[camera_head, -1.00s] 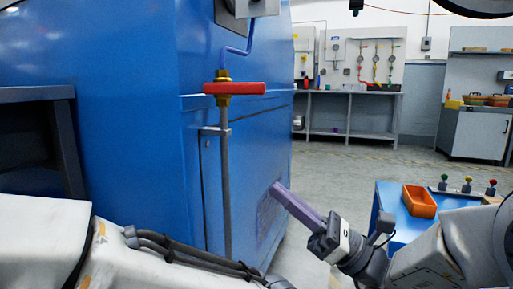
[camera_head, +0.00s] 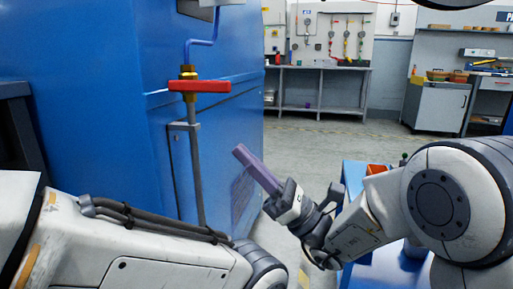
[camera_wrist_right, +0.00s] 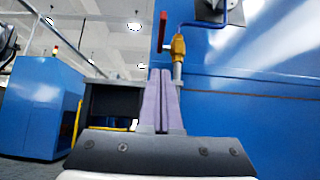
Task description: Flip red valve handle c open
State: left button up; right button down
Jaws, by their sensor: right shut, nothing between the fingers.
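The red valve handle (camera_head: 199,86) sits on a brass valve on a vertical grey pipe, in front of the blue machine. In the head view it lies level, across the pipe. My right gripper (camera_head: 240,152) has long purple fingers, shut and empty. It is below and to the right of the handle, apart from it. In the right wrist view the fingertips (camera_wrist_right: 161,72) point up toward the valve. My left arm crosses the lower left of the head view; its gripper is out of frame.
The blue machine (camera_head: 90,120) fills the left, close behind the pipe (camera_head: 195,165). A blue table with an orange bin (camera_head: 378,169) stands at the lower right, partly hidden by my right arm. A workbench (camera_head: 318,70) stands far back. The floor between is clear.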

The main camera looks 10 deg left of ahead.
aim_at(206, 92)
jog(key=a+r, duration=0.1)
jog(key=r, duration=0.1)
jog(key=a+r+b, duration=0.1)
jog(key=r, duration=0.2)
jog(key=a+r+b, duration=0.1)
jog(key=a+r, duration=0.1)
jog(key=r, duration=0.1)
pick_arm(q)
jog(key=shift+f, duration=0.65)
jog(key=shift+r, duration=0.1)
pick_arm(e)
jog(key=shift+a+r, duration=0.1)
